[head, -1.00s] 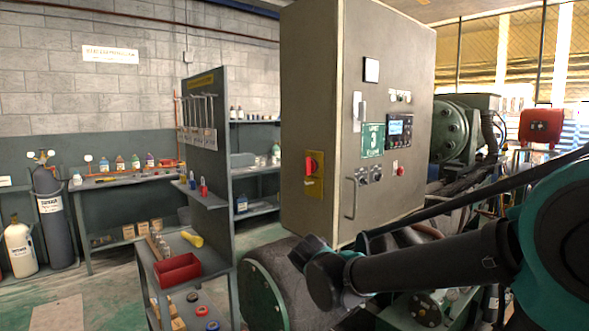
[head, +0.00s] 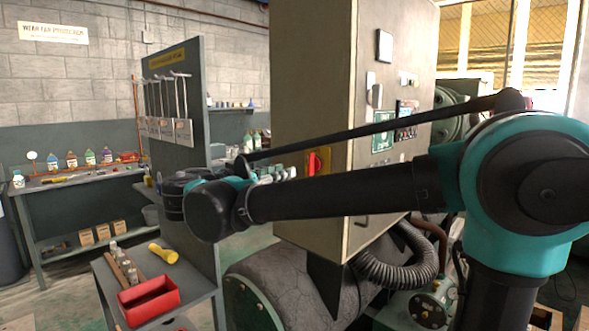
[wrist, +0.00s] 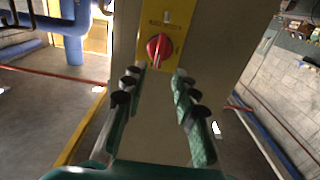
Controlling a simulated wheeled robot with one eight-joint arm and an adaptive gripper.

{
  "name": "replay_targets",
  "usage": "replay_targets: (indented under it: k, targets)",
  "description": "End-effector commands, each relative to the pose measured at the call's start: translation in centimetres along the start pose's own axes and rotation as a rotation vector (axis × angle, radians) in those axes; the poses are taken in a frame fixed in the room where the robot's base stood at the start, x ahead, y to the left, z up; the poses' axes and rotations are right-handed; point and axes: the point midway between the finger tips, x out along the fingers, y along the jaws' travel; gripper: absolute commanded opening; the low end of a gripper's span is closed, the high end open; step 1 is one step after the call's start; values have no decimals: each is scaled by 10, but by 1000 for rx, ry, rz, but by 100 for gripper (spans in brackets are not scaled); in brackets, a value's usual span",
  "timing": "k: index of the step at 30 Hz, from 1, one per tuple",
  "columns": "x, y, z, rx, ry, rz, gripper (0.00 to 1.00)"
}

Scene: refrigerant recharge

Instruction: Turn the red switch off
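The red switch (head: 322,160) is a rotary knob on a yellow plate (head: 311,176), on the left side face of the tall beige-grey cabinet (head: 303,82). My arm partly covers the plate in the head view. In the wrist view, the knob (wrist: 159,47) is round with a raised ridge, and dark lettering shows on its yellow plate (wrist: 182,14). My gripper (wrist: 157,82) is open and empty, its fingers spread to either side below the knob in the picture. The knob appears beyond the fingertips, apparently untouched. In the head view, my gripper (head: 275,173) is left of the switch, pointing toward it.
A grey tool board (head: 180,95) stands left of the cabinet, with a shelf holding a red tray (head: 149,300) and a yellow torch-like item (head: 163,253). A large tank (head: 290,285) and a ribbed hose (head: 405,268) sit below the cabinet. A workbench (head: 85,178) lines the back wall.

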Motion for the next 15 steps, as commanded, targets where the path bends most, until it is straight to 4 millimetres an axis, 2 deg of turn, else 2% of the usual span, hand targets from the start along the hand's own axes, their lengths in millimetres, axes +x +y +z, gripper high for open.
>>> replay_targets:
  k: [15]
  targets:
    - [55,1,1,-4,-2,4,28]
